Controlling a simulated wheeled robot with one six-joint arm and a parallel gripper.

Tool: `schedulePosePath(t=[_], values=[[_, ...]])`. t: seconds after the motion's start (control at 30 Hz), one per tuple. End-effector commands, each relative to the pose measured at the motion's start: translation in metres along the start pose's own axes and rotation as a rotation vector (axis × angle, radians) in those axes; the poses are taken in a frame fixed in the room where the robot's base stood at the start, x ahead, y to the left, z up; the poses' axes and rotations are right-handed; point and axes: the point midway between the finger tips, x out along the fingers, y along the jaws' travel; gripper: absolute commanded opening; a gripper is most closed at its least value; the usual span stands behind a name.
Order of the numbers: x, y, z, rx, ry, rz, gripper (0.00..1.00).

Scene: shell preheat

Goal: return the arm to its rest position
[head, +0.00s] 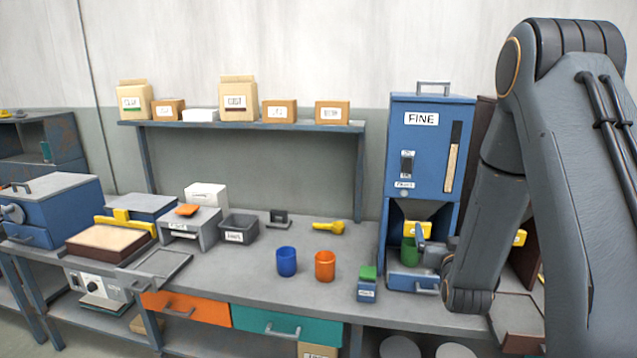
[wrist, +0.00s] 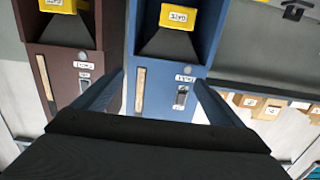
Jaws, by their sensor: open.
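My arm (head: 570,160) reaches in from the right in the head view, bent down at the elbow. My gripper (head: 424,240) is at the front of the blue FINE dispenser (head: 430,150), by its yellow-tagged spout; the wrist partly hides it. In the wrist view my gripper (wrist: 160,78) shows two spread fingers with nothing between them, facing the blue dispenser (wrist: 165,75), which appears upside down. A green cup (head: 409,251) stands in the dispenser's bay beside my gripper, partly hidden. I cannot tell whether they touch.
A brown dispenser (wrist: 62,65) stands beside the blue one. Blue (head: 286,262) and orange (head: 325,266) cups and a small green-topped box (head: 367,284) stand on the grey bench to the left. A shelf (head: 245,124) with boxes runs along the wall. Bench room is free around the cups.

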Motion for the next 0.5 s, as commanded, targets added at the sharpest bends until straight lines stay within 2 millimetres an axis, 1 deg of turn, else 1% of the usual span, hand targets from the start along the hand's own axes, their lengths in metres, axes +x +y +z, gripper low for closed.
schedulePosePath(t=[0.3, 0.5], values=[[-0.005, -0.013, 0.021, -0.003, -0.142, -0.017, 0.91], [-0.018, -0.029, 0.043, -0.009, -0.292, -0.039, 0.91]])
